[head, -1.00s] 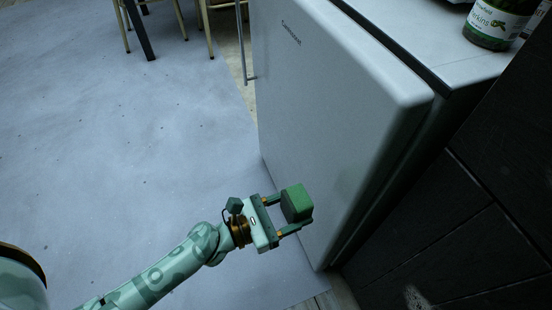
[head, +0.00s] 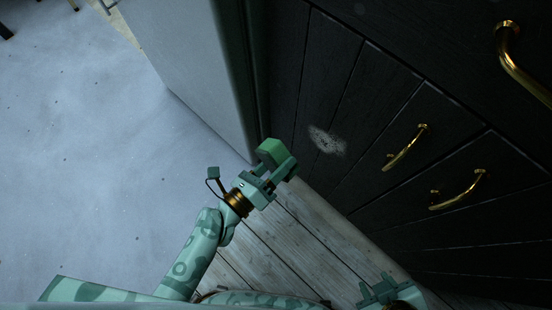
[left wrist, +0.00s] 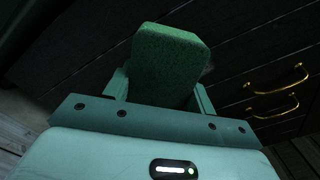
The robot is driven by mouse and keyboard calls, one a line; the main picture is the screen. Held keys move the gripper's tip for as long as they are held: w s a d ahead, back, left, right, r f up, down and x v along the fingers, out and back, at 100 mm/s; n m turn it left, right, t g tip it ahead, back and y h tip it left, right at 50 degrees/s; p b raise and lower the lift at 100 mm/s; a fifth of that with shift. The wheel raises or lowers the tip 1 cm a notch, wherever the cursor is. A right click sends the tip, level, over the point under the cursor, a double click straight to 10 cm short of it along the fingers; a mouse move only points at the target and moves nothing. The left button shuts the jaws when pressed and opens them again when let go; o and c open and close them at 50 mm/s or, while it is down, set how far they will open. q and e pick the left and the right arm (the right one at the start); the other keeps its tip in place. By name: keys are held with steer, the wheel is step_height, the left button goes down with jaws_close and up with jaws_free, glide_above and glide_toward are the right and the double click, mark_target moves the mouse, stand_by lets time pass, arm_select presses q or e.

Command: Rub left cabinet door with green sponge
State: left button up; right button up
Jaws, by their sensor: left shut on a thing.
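The dark wooden left cabinet door (head: 362,108) stands to the right of my left gripper in the head view, with a pale smudge (head: 327,141) on its face and a brass handle (head: 407,148). My left gripper (head: 278,165) is shut on the green sponge (head: 271,150), in front of the gap between fridge and cabinet. The sponge looks apart from the door. In the left wrist view the sponge (left wrist: 168,58) stands up between the fingers, partly covering the dark cabinet front. My right gripper (head: 378,288) is at the bottom right, its jaw opening unclear.
The white fridge (head: 190,60) stands close left of the cabinet. A second brass handle (head: 460,192) and a drawer handle (head: 520,65) stick out from the cabinet front. Wooden planks (head: 300,235) cover the floor below, and a pale rug (head: 90,140) lies at left.

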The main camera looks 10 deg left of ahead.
mark_target(309, 132)
arm_select(q)
steer(key=shift+x, duration=3)
steer(key=shift+x, duration=1.05)
